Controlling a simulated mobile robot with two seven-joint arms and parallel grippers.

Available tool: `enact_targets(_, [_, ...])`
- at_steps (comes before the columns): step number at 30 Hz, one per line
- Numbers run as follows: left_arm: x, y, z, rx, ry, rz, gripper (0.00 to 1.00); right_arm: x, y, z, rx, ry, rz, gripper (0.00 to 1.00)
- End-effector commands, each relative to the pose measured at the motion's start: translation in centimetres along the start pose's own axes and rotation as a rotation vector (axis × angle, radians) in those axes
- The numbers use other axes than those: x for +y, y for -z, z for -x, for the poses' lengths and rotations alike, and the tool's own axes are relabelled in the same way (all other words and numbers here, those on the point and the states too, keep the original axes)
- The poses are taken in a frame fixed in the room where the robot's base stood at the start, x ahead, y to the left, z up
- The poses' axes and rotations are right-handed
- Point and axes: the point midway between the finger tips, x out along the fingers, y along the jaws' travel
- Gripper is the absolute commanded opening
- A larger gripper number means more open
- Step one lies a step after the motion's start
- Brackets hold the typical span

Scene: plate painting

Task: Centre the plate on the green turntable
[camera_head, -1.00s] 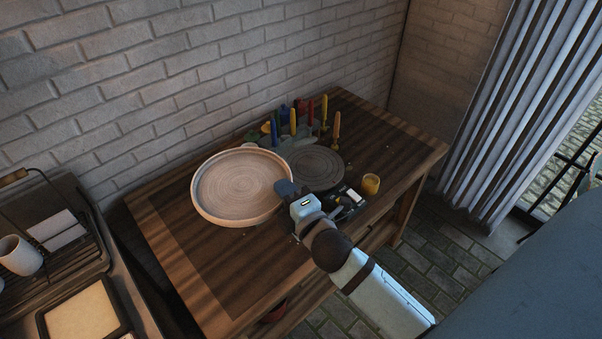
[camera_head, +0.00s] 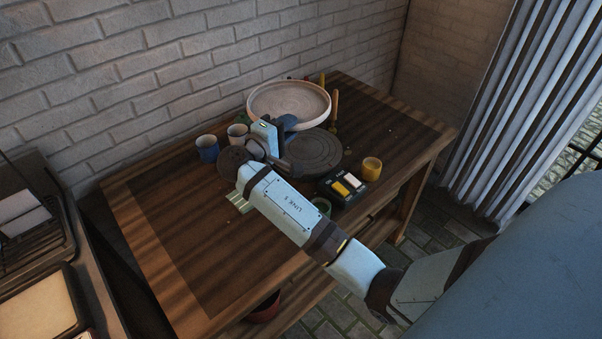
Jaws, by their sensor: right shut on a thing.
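The plate (camera_head: 289,99) is a wide, pale, shallow dish with a raised rim, near the back of the table by the brick wall. My right gripper (camera_head: 288,123) is shut on its near rim. The plate looks held above the table, though its exact height is hard to judge. The turntable (camera_head: 320,151) is a round disc that looks dark grey here. It lies nearer than the plate and to the right of my gripper, and my arm lies close to its left edge. The plate sits behind it in the picture, off its middle. My left gripper is out of view.
A blue cup (camera_head: 208,149) and a beige cup (camera_head: 237,133) stand left of my gripper. A yellow cup (camera_head: 371,167) and a dark box with yellow and white pads (camera_head: 347,186) stand right of my arm. Upright coloured sticks (camera_head: 334,106) stand behind. The table's left part is clear.

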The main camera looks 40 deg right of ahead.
Motion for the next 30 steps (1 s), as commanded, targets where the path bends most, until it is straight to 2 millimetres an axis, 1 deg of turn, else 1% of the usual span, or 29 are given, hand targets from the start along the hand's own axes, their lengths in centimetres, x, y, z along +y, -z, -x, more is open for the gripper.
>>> enact_targets(1, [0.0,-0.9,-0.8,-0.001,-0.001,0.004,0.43,0.1,0.2,0.0,-0.078,-0.001,-0.007,0.0])
enact_targets(3, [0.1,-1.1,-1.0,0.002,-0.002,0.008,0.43,0.6,0.0,0.0,-0.174,0.0,-0.006,0.0])
enact_targets(6, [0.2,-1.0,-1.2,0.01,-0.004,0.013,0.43,1.2,-0.2,0.3,-0.269,0.001,-0.003,0.0])
enact_targets(8, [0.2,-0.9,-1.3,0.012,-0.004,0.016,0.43,1.4,-0.3,0.4,-0.303,0.002,-0.002,0.0])
enact_targets(11, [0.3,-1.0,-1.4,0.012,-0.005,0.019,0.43,0.7,-0.4,0.5,-0.33,0.001,0.002,0.0])
enact_targets(14, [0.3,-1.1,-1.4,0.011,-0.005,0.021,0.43,-1.2,-0.5,0.5,-0.334,0.002,0.005,0.0])
enact_targets(24, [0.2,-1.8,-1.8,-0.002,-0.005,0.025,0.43,-10.0,-0.5,0.5,-0.331,0.003,0.007,0.0])
enact_targets(27, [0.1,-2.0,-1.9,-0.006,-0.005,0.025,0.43,-12.0,-0.4,0.4,-0.331,0.002,0.004,0.0])
enact_targets(30, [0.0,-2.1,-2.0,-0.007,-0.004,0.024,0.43,-13.3,-0.4,0.4,-0.331,0.002,0.003,0.0])
